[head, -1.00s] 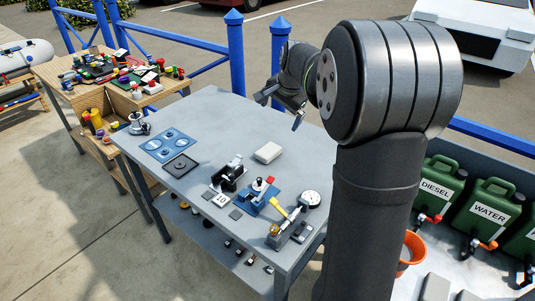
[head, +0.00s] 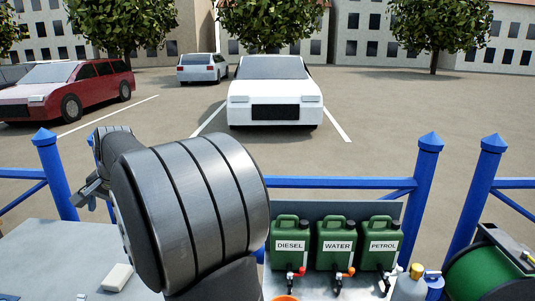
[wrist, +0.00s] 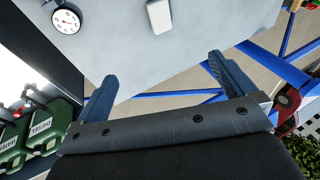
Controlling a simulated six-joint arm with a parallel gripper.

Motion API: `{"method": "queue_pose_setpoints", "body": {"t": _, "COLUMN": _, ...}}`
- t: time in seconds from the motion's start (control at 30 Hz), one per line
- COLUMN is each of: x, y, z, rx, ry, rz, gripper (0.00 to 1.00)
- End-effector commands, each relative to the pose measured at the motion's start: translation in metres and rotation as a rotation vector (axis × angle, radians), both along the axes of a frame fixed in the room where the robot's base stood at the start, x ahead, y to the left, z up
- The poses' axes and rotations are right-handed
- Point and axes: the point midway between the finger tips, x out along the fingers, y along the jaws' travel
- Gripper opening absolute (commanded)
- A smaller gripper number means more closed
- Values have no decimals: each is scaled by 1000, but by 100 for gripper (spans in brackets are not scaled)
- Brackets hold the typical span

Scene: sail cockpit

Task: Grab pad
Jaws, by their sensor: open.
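A pale, off-white block with rounded edges (head: 117,277) lies flat on the grey table at the lower left of the head view; it may be the pad, but I cannot tell for sure. It also shows at the top of the wrist view (wrist: 159,16), beyond the fingertips. My gripper (wrist: 163,70) is open, with its two fingers wide apart and nothing between them. In the head view my gripper (head: 86,193) is up above the table's far edge, partly hidden by my arm, and apart from the block.
The grey table (head: 45,250) is mostly bare around the block. A round dial gauge (wrist: 66,20) lies on it. Blue railings (head: 340,183) run behind. Green cans marked diesel (head: 290,245), water (head: 336,245) and petrol (head: 380,245) stand right of my arm. An orange bucket shows at the bottom edge.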

Motion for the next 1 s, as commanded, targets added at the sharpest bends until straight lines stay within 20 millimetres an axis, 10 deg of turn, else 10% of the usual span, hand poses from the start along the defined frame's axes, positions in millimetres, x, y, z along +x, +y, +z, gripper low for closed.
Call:
{"method": "queue_pose_setpoints", "body": {"t": 0.67, "x": 1, "y": 2, "z": -2, "rx": 1, "ry": 9, "rz": -17, "gripper": 100}}
{"method": "queue_pose_setpoints", "body": {"t": 1.0, "x": 29, "y": 33, "z": -36, "rx": 19, "ry": 231, "rz": -495, "gripper": 100}}
